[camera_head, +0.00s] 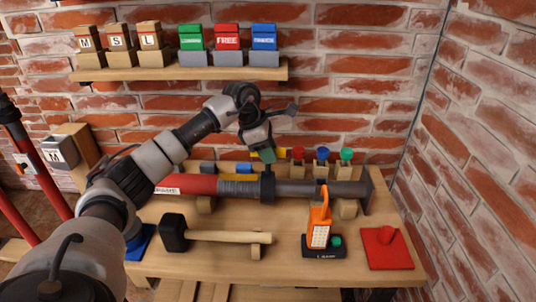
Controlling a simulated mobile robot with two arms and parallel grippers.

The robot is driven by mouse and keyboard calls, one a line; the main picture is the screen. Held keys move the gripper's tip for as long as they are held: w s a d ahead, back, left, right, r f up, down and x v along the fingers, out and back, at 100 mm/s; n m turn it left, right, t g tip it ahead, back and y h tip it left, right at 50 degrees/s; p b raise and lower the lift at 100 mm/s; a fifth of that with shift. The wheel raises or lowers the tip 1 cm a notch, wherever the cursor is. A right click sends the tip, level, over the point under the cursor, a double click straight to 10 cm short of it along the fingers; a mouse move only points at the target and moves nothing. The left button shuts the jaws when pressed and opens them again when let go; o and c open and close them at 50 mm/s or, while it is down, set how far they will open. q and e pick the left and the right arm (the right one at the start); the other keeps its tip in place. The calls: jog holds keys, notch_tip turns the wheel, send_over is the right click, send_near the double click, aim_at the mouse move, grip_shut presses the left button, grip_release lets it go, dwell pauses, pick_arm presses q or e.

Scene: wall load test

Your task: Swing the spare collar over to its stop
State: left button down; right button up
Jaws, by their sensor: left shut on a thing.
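A long red and grey bar (310,190) lies level across wooden rests on the bench, with a white label on its red left part, too small to read surely. A dark collar (267,188) sits around the bar near its middle, with a short upright part rising from it. My left gripper (265,153) reaches down from above and is shut on the top of that upright part, which is mostly hidden by the jaws. A yellow piece (282,154) shows just beside the jaws; I cannot tell whether it is the stop. My right gripper is not in view.
A shelf (180,70) with blocks is above. A brick wall closes the right.

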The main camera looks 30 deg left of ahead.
pick_arm(q)
jog(key=shift+w+a+f, duration=0.25)
jog(key=shift+w+a, duration=0.15)
jog(key=shift+w, duration=0.1)
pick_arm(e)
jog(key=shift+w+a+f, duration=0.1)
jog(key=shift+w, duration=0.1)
pick_arm(q)
jog(key=c, duration=1.2)
grip_release()
jog(key=shift+f, duration=0.1)
jog(key=shift+c, duration=0.2)
jog(key=shift+o, duration=1.1)
jog(key=shift+w+f, duration=0.1)
jog(key=shift+o, duration=0.6)
jog(key=shift+w+a, duration=0.1)
jog(key=shift+w, duration=0.15)
jog(key=shift+s+r, duration=0.2)
jog(key=shift+s, duration=0.05)
jog(key=b+v, duration=0.1)
jog(key=v, duration=0.6)
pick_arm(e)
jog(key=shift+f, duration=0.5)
pick_arm(q)
jog(key=shift+r, duration=0.1)
